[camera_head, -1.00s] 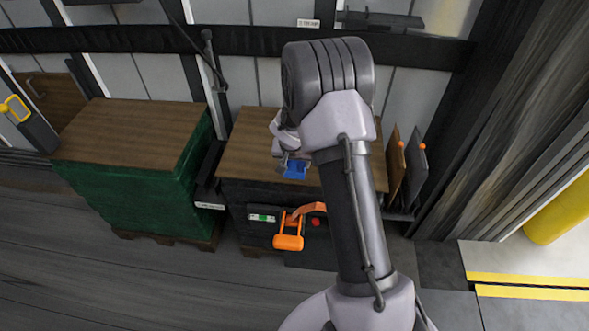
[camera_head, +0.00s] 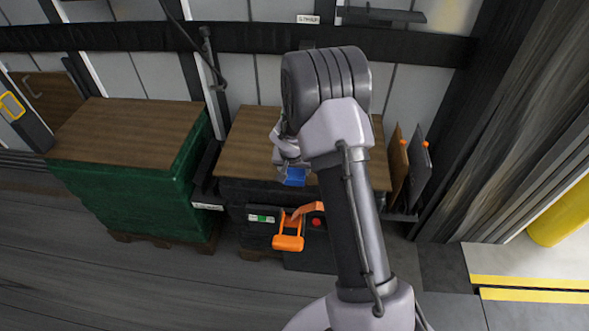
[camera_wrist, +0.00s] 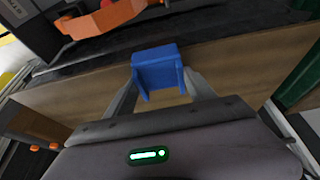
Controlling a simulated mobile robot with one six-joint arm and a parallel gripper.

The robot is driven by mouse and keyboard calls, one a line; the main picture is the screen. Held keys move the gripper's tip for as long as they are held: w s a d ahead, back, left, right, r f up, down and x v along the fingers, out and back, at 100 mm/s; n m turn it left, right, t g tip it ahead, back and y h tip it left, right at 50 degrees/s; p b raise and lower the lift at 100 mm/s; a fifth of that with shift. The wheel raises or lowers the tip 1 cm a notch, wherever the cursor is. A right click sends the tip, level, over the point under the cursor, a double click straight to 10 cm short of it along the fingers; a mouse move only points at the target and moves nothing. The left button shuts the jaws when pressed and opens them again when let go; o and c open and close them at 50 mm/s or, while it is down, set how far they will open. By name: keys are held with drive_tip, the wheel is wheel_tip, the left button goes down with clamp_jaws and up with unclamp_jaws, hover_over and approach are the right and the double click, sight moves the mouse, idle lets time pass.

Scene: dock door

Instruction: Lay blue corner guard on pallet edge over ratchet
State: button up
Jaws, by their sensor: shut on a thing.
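The blue corner guard (camera_head: 295,177) is at the front edge of the black-wrapped pallet load with a wooden top (camera_head: 245,150). My gripper (camera_wrist: 160,84) is shut on the guard, which shows between the two fingers in the wrist view. In the head view my arm hides most of the gripper. The orange ratchet (camera_head: 288,242) is on the front of the black load, just below the guard. It also shows at the top of the wrist view (camera_wrist: 105,20). I cannot tell whether the guard touches the edge.
A green-wrapped pallet load (camera_head: 130,200) stands to the left, with a narrow gap between. Two thin panels (camera_head: 410,170) with orange knobs lean at the right of the black load. A yellow post (camera_head: 560,217) stands at far right. The floor in front is clear.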

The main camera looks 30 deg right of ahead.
drive_tip(key=o, duration=1.4)
drive_tip(key=shift+r+p, duration=0.4)
drive_tip(key=shift+p, duration=0.05)
drive_tip(key=s+a+f+p+v, duration=0.15)
drive_tip(key=p+v, duration=0.35)
drive_tip(key=v, duration=2.4)
drive_tip(key=s+a+r+y, duration=0.1)
drive_tip(key=s+a+r, duration=0.2)
drive_tip(key=s, duration=0.3)
drive_tip(key=s+a+r+n+t+y, duration=0.1)
drive_tip(key=s+a+r+y, duration=0.1)
drive_tip(key=s+a, duration=0.3)
drive_tip(key=s+a+r+n+t+y, duration=0.1)
drive_tip(key=s+a+r, duration=0.3)
drive_tip(key=s, duration=0.5)
drive_tip(key=shift+s+a+y, duration=0.15)
drive_tip(key=shift+a+y, duration=0.05)
drive_tip(key=shift+y, duration=0.1)
drive_tip(key=shift+r, duration=0.15)
